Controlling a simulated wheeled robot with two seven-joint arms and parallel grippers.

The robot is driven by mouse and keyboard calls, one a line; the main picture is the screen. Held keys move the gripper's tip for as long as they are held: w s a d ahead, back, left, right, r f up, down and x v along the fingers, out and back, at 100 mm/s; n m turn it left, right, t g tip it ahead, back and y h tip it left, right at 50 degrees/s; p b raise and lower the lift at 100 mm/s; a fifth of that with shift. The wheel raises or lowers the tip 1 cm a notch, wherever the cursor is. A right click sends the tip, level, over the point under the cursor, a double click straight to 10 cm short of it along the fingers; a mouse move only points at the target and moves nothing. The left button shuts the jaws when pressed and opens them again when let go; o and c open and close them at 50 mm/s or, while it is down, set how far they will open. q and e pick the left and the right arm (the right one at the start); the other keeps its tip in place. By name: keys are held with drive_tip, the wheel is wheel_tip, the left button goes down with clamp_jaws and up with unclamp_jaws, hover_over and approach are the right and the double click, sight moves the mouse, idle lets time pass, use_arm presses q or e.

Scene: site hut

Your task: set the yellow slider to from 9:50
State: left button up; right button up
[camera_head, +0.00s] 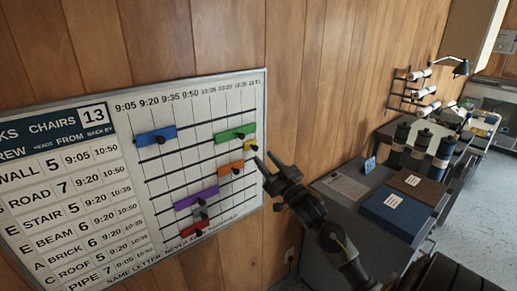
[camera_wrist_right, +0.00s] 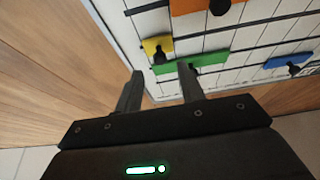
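The yellow slider (camera_head: 248,146) is a short block with a dark knob at the far right end of the white wall chart (camera_head: 160,101), just below the green slider (camera_head: 229,133). It is far right of the 9:50 column heading. In the right wrist view the yellow slider (camera_wrist_right: 152,46) and its dark knob show beyond the fingers. My right gripper (camera_head: 264,160) is just right of and slightly below the yellow slider, off the chart's right edge. Its fingers are apart with nothing between them, also in the wrist view (camera_wrist_right: 158,82). My left gripper is not in view.
Blue (camera_head: 157,136), orange (camera_head: 231,168), purple (camera_head: 196,199) and red (camera_head: 194,228) sliders with dark knobs sit on other parts of the chart. A desk with a blue binder (camera_head: 397,210) and a brown binder (camera_head: 418,188) stands right of my arm.

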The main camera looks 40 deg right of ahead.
sight(257, 149)
drive_tip(key=shift+p+x, duration=0.45)
drive_tip(key=shift+x, duration=1.85)
clamp_jaws()
